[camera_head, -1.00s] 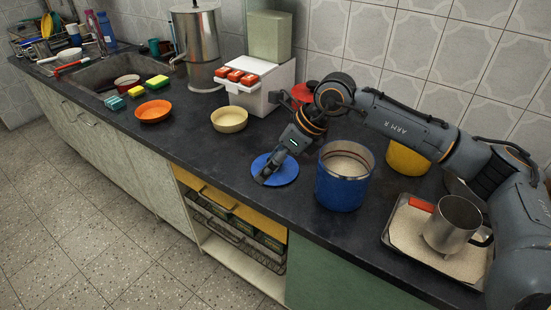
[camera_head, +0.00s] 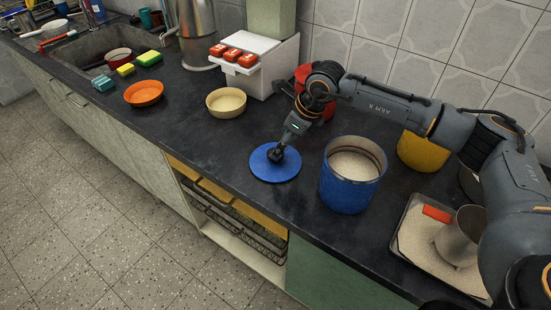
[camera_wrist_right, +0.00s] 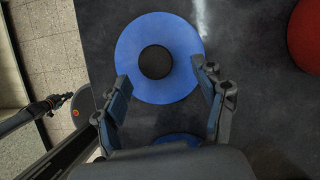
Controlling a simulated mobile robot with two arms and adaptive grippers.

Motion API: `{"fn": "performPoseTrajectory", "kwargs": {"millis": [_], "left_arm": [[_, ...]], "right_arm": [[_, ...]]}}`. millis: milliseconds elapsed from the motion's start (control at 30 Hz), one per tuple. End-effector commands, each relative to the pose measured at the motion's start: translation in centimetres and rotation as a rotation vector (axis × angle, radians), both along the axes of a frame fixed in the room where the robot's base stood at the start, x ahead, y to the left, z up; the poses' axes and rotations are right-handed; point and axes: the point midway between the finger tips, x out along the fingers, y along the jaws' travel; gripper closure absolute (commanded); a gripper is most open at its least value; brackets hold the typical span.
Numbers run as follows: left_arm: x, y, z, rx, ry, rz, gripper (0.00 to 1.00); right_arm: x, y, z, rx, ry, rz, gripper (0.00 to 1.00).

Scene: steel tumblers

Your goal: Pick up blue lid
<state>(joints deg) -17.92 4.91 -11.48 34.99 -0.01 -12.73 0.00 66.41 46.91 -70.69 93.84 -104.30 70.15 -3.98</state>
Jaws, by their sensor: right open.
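The blue lid (camera_head: 262,171) lies flat on the dark counter, left of the blue canister (camera_head: 346,186). In the right wrist view the lid (camera_wrist_right: 140,40) is a round blue disc with a black knob (camera_wrist_right: 156,62) in its middle. My right gripper (camera_head: 277,155) reaches down over the lid's middle and hides the knob in the head view. In the right wrist view its two fingers (camera_wrist_right: 163,87) are spread apart, with nothing between them, on either side of the lid's near part. Whether they touch the lid is unclear. My left gripper is not seen.
The canister is open and holds pale grains. A cream bowl (camera_head: 226,103) and an orange bowl (camera_head: 144,93) stand to the left. A yellow pot (camera_head: 416,152) and a tray of grains (camera_head: 416,240) with a steel cup are to the right. The counter's front edge is close.

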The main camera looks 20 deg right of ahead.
Motion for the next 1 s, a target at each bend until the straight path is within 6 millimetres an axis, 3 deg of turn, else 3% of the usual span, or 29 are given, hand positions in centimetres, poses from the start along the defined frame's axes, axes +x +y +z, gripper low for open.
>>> {"fn": "performPoseTrajectory", "kwargs": {"millis": [100, 200, 400, 667, 933, 1000], "left_arm": [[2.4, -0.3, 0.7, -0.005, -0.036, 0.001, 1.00], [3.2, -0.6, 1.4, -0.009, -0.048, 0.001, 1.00], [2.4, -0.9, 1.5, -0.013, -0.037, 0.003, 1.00], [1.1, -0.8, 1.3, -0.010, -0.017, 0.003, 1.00], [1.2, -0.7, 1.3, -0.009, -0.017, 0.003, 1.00], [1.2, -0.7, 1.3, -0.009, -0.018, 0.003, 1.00]], "right_arm": [[0.1, 0.6, -1.0, 0.000, 0.004, 0.002, 0.29], [0.3, 1.3, -2.3, 0.000, 0.004, 0.002, 0.29], [0.9, 1.9, -4.6, 0.000, 0.003, 0.001, 0.29], [1.0, 2.0, -4.8, 0.000, 0.000, 0.001, 0.29], [1.0, 1.9, -4.8, 0.001, 0.002, 0.001, 0.84], [1.0, 1.9, -4.8, 0.001, 0.001, 0.001, 0.90]]}}
